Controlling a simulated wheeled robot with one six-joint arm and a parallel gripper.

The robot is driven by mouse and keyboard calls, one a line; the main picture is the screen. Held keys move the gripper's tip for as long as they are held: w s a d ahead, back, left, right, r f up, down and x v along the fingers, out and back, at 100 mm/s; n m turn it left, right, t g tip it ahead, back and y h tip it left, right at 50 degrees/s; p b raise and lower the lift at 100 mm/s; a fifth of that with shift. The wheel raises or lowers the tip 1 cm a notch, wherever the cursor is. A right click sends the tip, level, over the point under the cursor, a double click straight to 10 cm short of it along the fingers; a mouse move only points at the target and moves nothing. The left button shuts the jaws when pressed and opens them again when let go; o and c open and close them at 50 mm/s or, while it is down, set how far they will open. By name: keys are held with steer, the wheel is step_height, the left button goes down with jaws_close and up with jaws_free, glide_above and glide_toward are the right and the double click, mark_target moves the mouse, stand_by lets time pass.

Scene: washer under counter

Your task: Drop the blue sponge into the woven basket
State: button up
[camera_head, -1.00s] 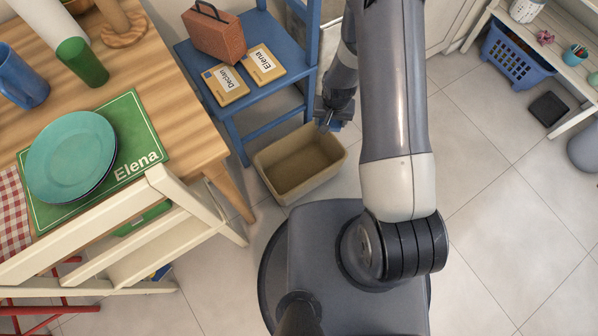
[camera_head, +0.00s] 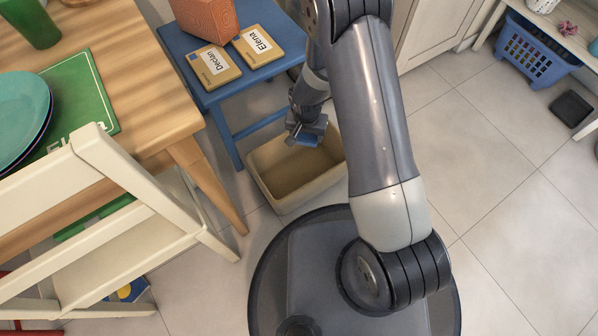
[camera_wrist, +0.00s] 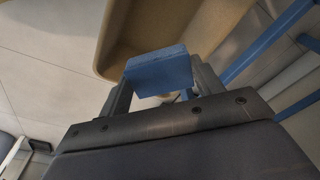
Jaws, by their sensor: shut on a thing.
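My gripper (camera_head: 308,138) is shut on the blue sponge (camera_head: 307,139), which shows as a small blue block. In the wrist view the blue sponge (camera_wrist: 158,70) sits between the two fingers of my gripper (camera_wrist: 160,85). The woven basket (camera_head: 262,180) is a tan, open rectangular bin on the floor in the head view. The sponge appears over its far part, near the back rim; the height above it is hard to tell. In the wrist view the basket (camera_wrist: 115,40) lies beyond the sponge. The basket's visible inside looks empty; my arm hides its right side.
A wooden table (camera_head: 150,90) and a cream chair (camera_head: 130,190) are at the left. A blue laundry basket (camera_head: 535,55) is at the right.

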step_height(320, 180, down, 6)
steer(key=b, duration=0.3)
steer(key=shift+r, duration=0.1)
steer(key=o, duration=1)
steer(key=shift+o, duration=0.2)
steer(key=r+p, duration=0.1)
steer(key=r, duration=0.2)
steer(key=s+r+p, duration=0.1)
steer(key=r, duration=0.3)
steer(key=r+p, duration=0.2)
steer(key=r, duration=0.1)
steer(key=shift+s+a+r, duration=0.1)
steer(key=shift+s+r, duration=0.1)
steer(key=shift+r, duration=0.2)
steer(key=shift+f, duration=0.15)
